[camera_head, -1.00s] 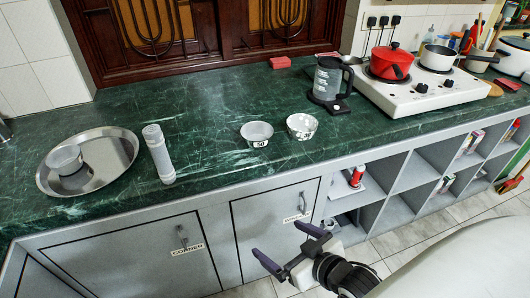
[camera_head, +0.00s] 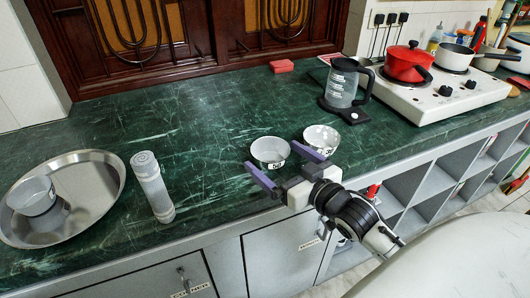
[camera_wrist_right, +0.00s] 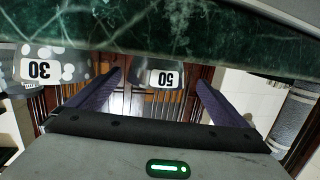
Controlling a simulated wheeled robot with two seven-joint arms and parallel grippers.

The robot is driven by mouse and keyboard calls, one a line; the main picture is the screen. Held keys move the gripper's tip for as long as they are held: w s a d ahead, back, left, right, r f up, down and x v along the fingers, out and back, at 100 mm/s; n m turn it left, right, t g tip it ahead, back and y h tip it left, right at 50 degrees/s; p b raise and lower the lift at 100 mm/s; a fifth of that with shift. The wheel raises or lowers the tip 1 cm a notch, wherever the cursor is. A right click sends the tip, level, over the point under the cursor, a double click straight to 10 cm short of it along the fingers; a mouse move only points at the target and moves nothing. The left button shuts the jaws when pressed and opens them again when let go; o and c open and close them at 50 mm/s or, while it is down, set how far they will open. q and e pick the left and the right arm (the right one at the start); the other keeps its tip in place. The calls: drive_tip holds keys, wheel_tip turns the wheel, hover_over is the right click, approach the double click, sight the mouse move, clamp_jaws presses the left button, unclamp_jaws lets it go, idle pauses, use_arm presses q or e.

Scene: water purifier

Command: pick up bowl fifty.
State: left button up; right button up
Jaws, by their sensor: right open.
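Bowl fifty (camera_head: 270,150) is a small grey-white bowl standing upright on the green counter. In the right wrist view its label 50 (camera_wrist_right: 165,78) appears upside down, between the two finger lines. My right gripper (camera_head: 272,157) is open and empty at the counter's front edge. Its purple fingers point at the bowl, one to each side, just in front of it. I cannot tell whether they touch it. A speckled bowl (camera_head: 322,138) marked 30 in the wrist view (camera_wrist_right: 40,68) stands close to the right. My left gripper is not in view.
A kettle (camera_head: 342,85) and a stove (camera_head: 440,98) with pots are at the right.

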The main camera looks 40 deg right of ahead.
sight(261, 145)
drive_tip(key=w, duration=0.2)
drive_tip(key=w+f, duration=0.1)
drive_tip(key=w, duration=0.2)
drive_tip(key=w+d, duration=0.1)
drive_tip(key=w, duration=0.1)
drive_tip(key=shift+w+f, duration=0.2)
drive_tip(key=shift+w, duration=0.15)
drive_tip(key=c, duration=1)
drive_tip(key=shift+c, duration=0.2)
